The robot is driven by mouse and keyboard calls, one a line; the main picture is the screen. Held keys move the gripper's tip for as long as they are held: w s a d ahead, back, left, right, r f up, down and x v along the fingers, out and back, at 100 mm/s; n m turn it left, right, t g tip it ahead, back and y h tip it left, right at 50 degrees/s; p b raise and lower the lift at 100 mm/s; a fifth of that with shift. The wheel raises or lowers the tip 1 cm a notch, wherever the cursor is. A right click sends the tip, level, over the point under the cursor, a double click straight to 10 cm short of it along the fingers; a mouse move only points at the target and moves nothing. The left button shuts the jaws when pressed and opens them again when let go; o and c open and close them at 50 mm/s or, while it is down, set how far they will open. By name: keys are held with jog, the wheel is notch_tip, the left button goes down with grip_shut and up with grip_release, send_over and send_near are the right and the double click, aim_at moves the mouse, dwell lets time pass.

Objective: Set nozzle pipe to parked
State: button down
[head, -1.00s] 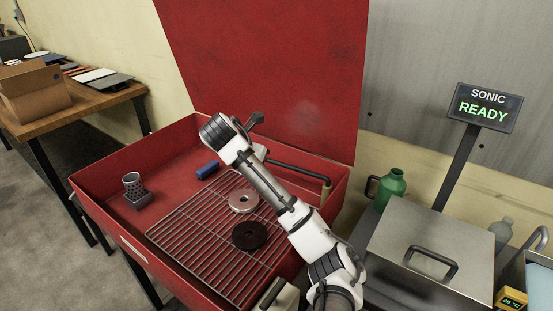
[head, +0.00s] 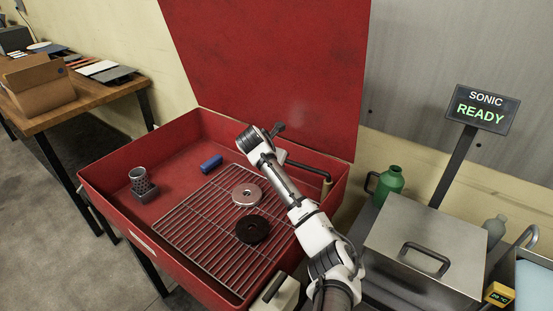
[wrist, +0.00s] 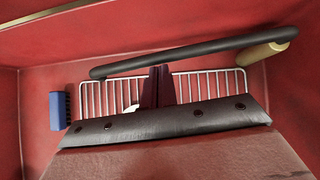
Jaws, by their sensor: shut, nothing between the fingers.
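The nozzle pipe (head: 309,170) is a dark bar with a tan tip (head: 327,186), inside the red washer basin near its right back side. In the wrist view the pipe (wrist: 195,50) slants across the picture, its tan tip (wrist: 262,53) at the right. My gripper (wrist: 158,75) is shut and empty. Its fingertips show just below the middle of the pipe in the wrist view; I cannot tell whether they touch it. In the head view my arm hides the pipe's left end.
The red basin (head: 110,185) has a raised lid (head: 270,70) behind it. A wire rack (head: 195,235) bears a silver disc (head: 246,194) and a dark disc (head: 252,229). A blue brush (head: 211,163) and a mesh cup (head: 139,176) lie left. A green bottle (head: 389,182) stands right, outside.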

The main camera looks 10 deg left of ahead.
jog(key=shift+w+d+p, duration=0.15)
jog(key=shift+w+p, duration=0.55)
jog(key=shift+w, duration=0.5)
jog(key=shift+r, duration=0.1)
